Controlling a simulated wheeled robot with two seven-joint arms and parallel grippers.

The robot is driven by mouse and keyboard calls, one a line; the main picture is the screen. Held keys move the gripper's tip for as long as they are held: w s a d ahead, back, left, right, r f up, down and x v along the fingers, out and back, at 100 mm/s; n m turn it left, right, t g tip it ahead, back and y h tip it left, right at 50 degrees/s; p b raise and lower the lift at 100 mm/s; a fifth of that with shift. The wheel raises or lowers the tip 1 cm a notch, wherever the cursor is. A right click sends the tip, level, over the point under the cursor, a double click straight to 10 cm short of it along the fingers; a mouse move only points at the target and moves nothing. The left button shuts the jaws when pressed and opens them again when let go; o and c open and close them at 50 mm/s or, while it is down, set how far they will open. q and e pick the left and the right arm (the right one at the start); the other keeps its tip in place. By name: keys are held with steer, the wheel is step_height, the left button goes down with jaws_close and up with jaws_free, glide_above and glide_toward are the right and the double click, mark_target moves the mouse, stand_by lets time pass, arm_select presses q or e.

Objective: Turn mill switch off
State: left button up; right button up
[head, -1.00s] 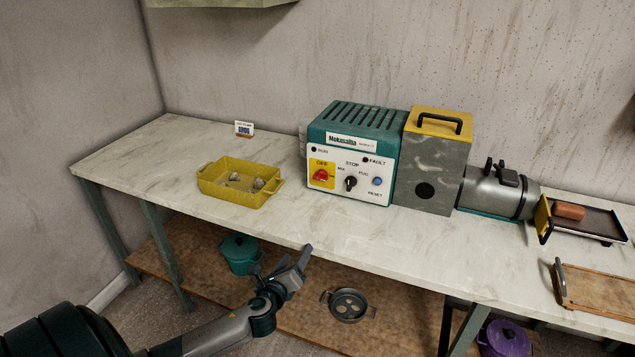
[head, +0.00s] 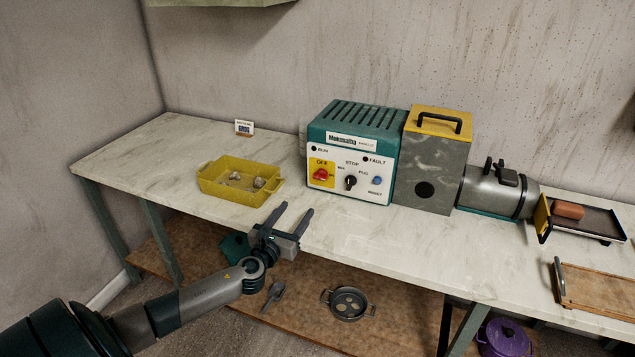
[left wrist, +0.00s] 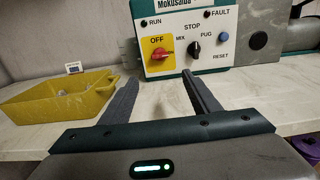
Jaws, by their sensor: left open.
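The mill (head: 352,150) is a teal box with a white front panel on the bench. A red knob (head: 320,174) sits on a yellow plate marked OFF. A black selector knob (head: 350,181) is under STOP, between MIX and PUG. In the left wrist view the red knob (left wrist: 160,54) and black selector (left wrist: 195,48) are ahead, beyond the fingers. My left gripper (head: 297,213) is open and empty, at the bench's front edge, below and short of the panel, touching no knob. My right gripper is not in view.
A yellow tray (head: 232,194) with grey lumps stands left of the mill. A grey block with a yellow top (head: 436,160) and a metal barrel (head: 497,190) adjoin on the right. The bench top (head: 380,240) before the panel is clear. A pan (head: 348,303) sits on the lower shelf.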

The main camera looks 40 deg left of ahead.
arm_select(q)
steer(key=shift+x, duration=0.75)
glide_toward(321, 176)
steer(key=shift+w+a+f, duration=0.35)
steer(key=shift+a+f, duration=0.1)
steer(key=shift+f, duration=0.1)
steer(key=b+x, duration=0.1)
steer(key=x, duration=0.5)
steer(key=shift+w, duration=0.45)
steer(key=shift+w+a, duration=0.1)
steer(key=shift+w, duration=0.15)
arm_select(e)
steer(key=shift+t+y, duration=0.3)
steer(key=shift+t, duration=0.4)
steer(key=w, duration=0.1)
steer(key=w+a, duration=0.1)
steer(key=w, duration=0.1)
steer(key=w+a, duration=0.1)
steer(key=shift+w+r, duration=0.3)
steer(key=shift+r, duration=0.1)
arm_select(q)
steer(key=c, duration=0.9)
steer(key=shift+b, duration=0.3)
steer(key=shift+c, duration=0.8)
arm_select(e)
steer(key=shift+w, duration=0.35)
